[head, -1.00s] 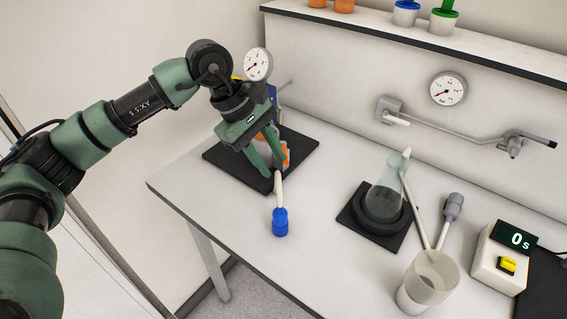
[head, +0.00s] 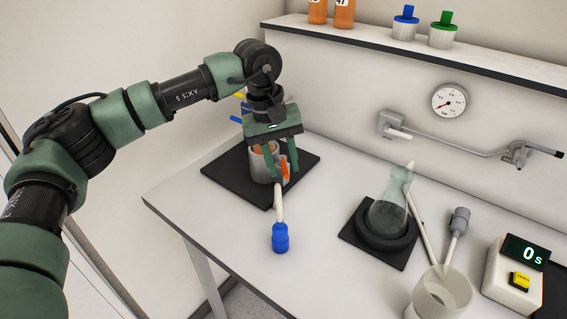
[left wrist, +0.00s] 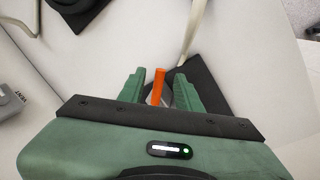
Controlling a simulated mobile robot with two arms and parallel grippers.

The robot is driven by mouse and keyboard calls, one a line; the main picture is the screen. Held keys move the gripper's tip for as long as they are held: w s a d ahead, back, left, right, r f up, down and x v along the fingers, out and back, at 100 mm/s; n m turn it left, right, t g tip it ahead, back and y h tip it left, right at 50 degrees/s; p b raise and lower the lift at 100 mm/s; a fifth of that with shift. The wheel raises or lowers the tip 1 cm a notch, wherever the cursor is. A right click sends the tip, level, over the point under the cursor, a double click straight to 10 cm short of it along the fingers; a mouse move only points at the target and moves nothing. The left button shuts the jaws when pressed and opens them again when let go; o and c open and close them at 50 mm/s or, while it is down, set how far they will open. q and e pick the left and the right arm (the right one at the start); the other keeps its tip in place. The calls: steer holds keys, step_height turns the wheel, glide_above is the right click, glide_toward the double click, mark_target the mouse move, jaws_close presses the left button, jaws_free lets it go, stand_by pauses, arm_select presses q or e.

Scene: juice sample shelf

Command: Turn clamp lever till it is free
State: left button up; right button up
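An orange lever (head: 285,168), which looks like the clamp lever, stands at the side of a grey cylinder (head: 262,175) on a black base plate (head: 222,182) at the back left of the bench. My left gripper (head: 281,172) points down over it, partly hiding the cylinder. In the left wrist view the orange lever (left wrist: 158,87) lies between the two green fingers of the left gripper (left wrist: 159,76), with gaps on both sides. The fingers are open, and I see no contact. My right gripper is not in view.
A glass flask (head: 388,215), a beaker (head: 440,297) and a timer box (head: 514,278) reading 0 stand to the right. A shelf (head: 420,55) runs along the back wall.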

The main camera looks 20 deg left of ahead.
arm_select(q)
steer(key=shift+f, duration=0.45)
steer(key=shift+d, duration=0.1)
jaws_close()
steer(key=shift+r, duration=0.1)
stand_by(0.9)
